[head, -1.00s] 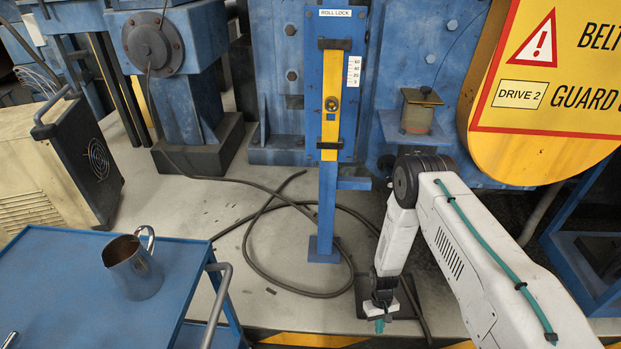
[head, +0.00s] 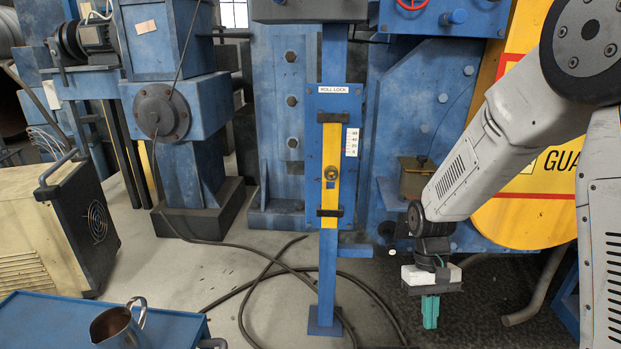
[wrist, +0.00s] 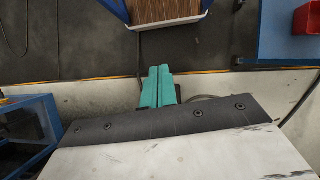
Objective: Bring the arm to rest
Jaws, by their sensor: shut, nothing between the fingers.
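My gripper (head: 430,311) hangs from my folded arm at the right of the head view, its green fingers pointing down. The fingers are shut together and hold nothing. In the wrist view my gripper (wrist: 158,72) also shows its two green fingers side by side, with floor beyond them. It touches nothing that I can see.
A blue post with a yellow lever (head: 331,170) marked ROLL LOCK stands left of my gripper. A yellow guard (head: 535,215) is behind my arm. A red bin (wrist: 306,18) shows in the wrist view.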

